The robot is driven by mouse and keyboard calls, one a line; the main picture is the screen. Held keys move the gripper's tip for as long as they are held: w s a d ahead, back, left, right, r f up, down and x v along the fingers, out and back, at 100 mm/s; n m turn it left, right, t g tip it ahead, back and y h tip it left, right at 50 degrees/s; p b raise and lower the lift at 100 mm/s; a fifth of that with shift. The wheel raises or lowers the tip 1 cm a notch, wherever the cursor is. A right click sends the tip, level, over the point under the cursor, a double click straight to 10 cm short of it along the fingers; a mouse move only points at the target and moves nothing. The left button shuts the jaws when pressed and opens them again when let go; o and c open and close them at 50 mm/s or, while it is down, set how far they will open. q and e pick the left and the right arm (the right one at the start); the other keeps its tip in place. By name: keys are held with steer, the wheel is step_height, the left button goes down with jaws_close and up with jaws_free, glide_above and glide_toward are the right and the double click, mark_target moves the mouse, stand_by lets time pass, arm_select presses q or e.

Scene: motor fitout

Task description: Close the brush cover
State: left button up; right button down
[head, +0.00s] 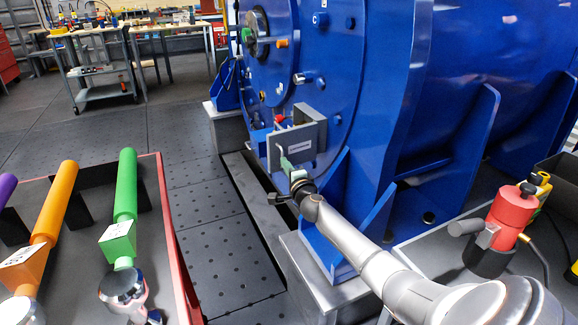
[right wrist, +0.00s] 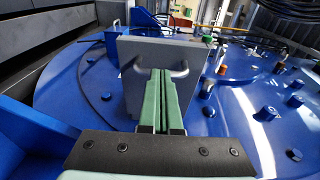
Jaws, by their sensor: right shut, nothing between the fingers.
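The brush cover (head: 308,134) is a grey plate with a small label, at the lower part of the blue motor's face (head: 345,80) in the head view. It appears to stand out from that face. In the right wrist view the cover (right wrist: 137,48) fills the upper middle, with a metal handle (right wrist: 181,70) on it. My right gripper (head: 284,159) is at the plate, with its pale green fingers (right wrist: 160,78) shut together and empty. The fingertips overlap the middle of the handle in view; I cannot tell whether they touch it. My left gripper is not in view.
A red-edged tray (head: 163,215) with orange and green-handled tools stands at front left. A red and black tool (head: 509,213) stands at the right. Blue support ribs (head: 480,135) flank my right arm. Open floor (head: 110,140) lies left of the motor.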

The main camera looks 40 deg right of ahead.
mark_target(268, 156)
steer(key=w+m+h, duration=0.1)
steer(key=w+g+h+b, duration=0.1)
steer(key=w, duration=0.1)
steer(key=w+a+m+h, duration=0.1)
steer(key=shift+w+f+m+g, duration=0.2)
steer(key=shift+m+g, duration=0.1)
steer(key=shift+g, duration=0.1)
steer(key=w+b, duration=0.3)
steer(key=shift+w+d, duration=0.15)
steer(key=shift+d, duration=0.05)
steer(key=shift+w+d+r+b, duration=0.15)
steer(key=shift+w+r+b, duration=0.05)
steer(key=shift+w+b, duration=0.6)
steer(key=shift+s, duration=0.1)
